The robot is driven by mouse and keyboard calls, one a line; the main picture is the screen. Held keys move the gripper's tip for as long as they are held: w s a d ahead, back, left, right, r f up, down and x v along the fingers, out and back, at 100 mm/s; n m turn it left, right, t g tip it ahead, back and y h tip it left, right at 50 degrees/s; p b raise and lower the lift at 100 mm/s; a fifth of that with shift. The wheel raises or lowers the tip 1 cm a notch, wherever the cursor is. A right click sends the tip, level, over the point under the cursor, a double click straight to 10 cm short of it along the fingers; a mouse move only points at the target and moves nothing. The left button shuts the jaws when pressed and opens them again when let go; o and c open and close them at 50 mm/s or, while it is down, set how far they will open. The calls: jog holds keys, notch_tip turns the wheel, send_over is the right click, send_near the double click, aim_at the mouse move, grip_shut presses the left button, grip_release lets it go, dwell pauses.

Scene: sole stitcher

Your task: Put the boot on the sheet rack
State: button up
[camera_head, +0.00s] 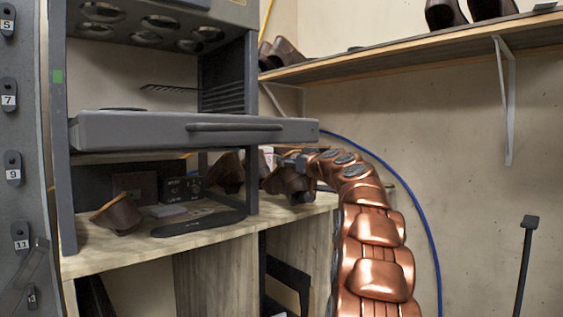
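Brown boot or shoe pieces are on the wooden bench (95,262). One brown piece (118,216) lies tilted at the left, and dark brown footwear (229,173) stands farther back. Another dark brown boot (287,181) is at the bench's right end, directly below my gripper (290,160). My copper arm rises from the bottom right and bends left to it. The fingers are small and partly hidden, so I cannot tell whether they touch or hold this boot. A grey metal rack (62,150) with a drawer stands over the bench; I cannot tell whether it is the sheet rack.
The grey drawer (195,130) overhangs the bench. A dark flat sole shape (198,224) and a small black box (183,189) lie under it. A wall shelf (420,50) holds more shoes at the upper right. A blue hose (425,220) curves behind my arm.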

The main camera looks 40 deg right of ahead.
jog(key=shift+r+p+x, duration=0.2)
jog(key=shift+p+x, duration=0.2)
jog(key=shift+x, duration=0.8)
jog(key=shift+w+d+f, duration=0.1)
jog(key=shift+w+f, duration=0.1)
jog(key=shift+w, duration=0.45)
jog(key=shift+r+p+x, duration=0.2)
jog(key=shift+p+x, duration=0.8)
jog(key=shift+x, duration=0.15)
jog(key=shift+p+x, duration=0.4)
jog(key=shift+x, duration=0.35)
jog(key=shift+s+f+b, duration=0.1)
jog(key=shift+f+b, duration=0.25)
jog(key=shift+f, duration=0.5)
jog(key=shift+f, duration=0.2)
jog(key=o, duration=1.8)
jog(key=shift+r, duration=0.15)
